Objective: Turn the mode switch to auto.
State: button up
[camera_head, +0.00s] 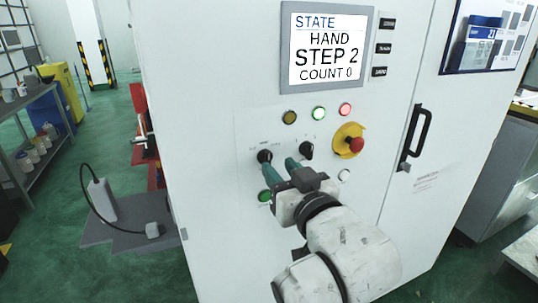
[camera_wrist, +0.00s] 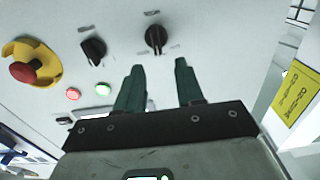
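The white cabinet front carries two black rotary switches. The left switch (camera_head: 265,157) shows in the wrist view (camera_wrist: 155,38), its grip roughly upright there. The right switch (camera_head: 306,150) shows in the wrist view (camera_wrist: 93,50), its grip slanted. Their labels are too small to read, so I cannot tell which is the mode switch. The screen (camera_head: 328,48) reads STATE HAND, STEP 2, COUNT 0. My gripper (camera_head: 278,163) is open and empty, with green fingers apart. In the wrist view my gripper (camera_wrist: 159,66) points at the left switch, its fingertips just short of it.
A red emergency stop (camera_head: 355,145) on a yellow base sits right of the switches. Amber, green and red lamps (camera_head: 345,109) are above. A green button (camera_head: 265,196) and a white button (camera_head: 344,176) are below. A black door handle (camera_head: 419,133) stands out at right.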

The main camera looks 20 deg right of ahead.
aim_at(269, 154)
jog(key=shift+w+d+p, duration=0.15)
jog(key=shift+w+p, duration=0.2)
jog(key=shift+w, duration=2.3)
jog(key=shift+c, duration=0.3)
grip_shut()
